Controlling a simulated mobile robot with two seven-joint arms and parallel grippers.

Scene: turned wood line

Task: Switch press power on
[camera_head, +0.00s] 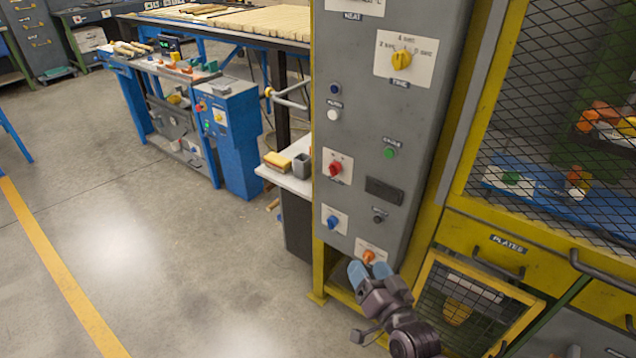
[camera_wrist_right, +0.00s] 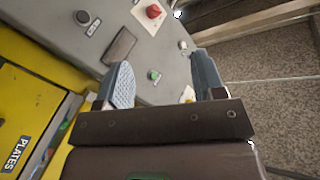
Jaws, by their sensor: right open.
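The press's grey control panel (camera_head: 358,130) carries several knobs and buttons; most labels are too small to read. A red knob on a white plate (camera_head: 335,168) is at mid-height on the left; it also shows in the right wrist view (camera_wrist_right: 153,11). A green button (camera_head: 390,153) is right of it. Below are a blue knob (camera_head: 333,221), a black button (camera_head: 379,216) and an orange knob (camera_head: 368,256). My right gripper (camera_head: 369,269) is open and empty, its blue fingertips close to the orange knob in the picture; contact cannot be told. My left gripper is out of view.
A yellow mesh guard (camera_head: 560,120) and a drawer labelled PLATES (camera_head: 508,243) stand right of the panel. A white shelf (camera_head: 290,182) with a yellow block juts out on its left. A blue workbench (camera_head: 235,140) is farther left. The floor in front is clear.

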